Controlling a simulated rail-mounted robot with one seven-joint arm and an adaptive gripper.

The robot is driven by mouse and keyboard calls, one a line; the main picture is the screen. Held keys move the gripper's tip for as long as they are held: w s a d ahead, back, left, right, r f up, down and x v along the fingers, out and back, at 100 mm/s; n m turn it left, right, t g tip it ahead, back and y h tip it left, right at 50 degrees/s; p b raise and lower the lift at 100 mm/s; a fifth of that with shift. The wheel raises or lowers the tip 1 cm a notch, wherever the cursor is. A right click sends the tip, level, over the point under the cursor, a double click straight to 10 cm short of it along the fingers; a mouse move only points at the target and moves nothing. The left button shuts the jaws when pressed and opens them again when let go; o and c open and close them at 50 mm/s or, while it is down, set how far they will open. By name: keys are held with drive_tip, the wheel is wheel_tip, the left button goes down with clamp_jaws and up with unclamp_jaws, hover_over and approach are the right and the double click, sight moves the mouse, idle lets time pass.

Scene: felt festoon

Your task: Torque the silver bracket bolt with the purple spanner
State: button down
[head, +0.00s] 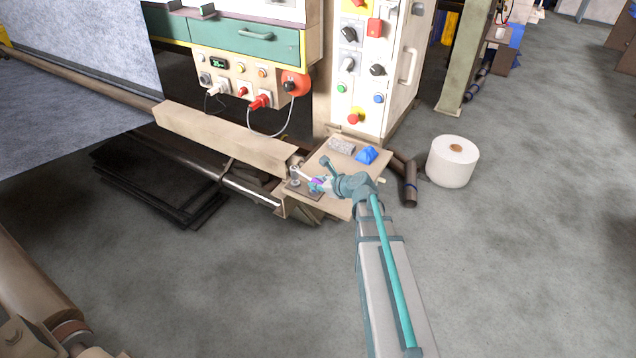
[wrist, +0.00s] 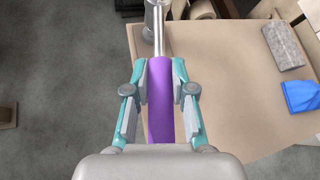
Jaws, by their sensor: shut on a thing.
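The purple spanner (wrist: 160,105) has a purple handle and a silver shank. My gripper (wrist: 161,78) is shut on its purple handle in the wrist view. The silver shank runs away from me to a round silver piece at the top edge, where the silver bracket bolt seems to be; I cannot tell how the spanner's head sits on it. In the head view my gripper (head: 318,184) is over the left part of the small tan table, with a bit of purple showing. A silver upright bolt (head: 295,175) stands at the table's left edge, beside the spanner's far end.
On the tan table (head: 335,170) lie a grey speckled block (head: 341,146) and a blue cloth (head: 367,154). A beige beam (head: 225,138) ends at its left. A control cabinet (head: 365,70) stands behind. A white roll (head: 452,161) stands on the floor at right.

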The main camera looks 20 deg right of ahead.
sight(312, 192)
drive_tip(key=shift+f+b, duration=0.75)
drive_tip(key=shift+f, duration=0.4)
drive_tip(key=shift+r, duration=0.1)
drive_tip(key=p, duration=0.1)
drive_tip(key=a+m+h+p, duration=0.1)
drive_tip(key=p, duration=0.1)
drive_tip(key=shift+s+a+r, duration=0.15)
drive_tip(key=shift+s+r, duration=0.05)
drive_tip(key=shift+s, duration=0.2)
drive_tip(key=m+h+p, duration=0.1)
drive_tip(key=p, duration=0.1)
drive_tip(key=a+p, duration=0.1)
drive_tip(key=p, duration=0.1)
drive_tip(key=shift+s+a+f+m+t+h, duration=0.15)
drive_tip(key=shift+m+t+h, duration=0.25)
drive_tip(key=shift+a+f+p, duration=0.1)
drive_tip(key=shift+f+p, duration=0.05)
drive_tip(key=shift+p, duration=0.25)
drive_tip(key=shift+f, duration=0.1)
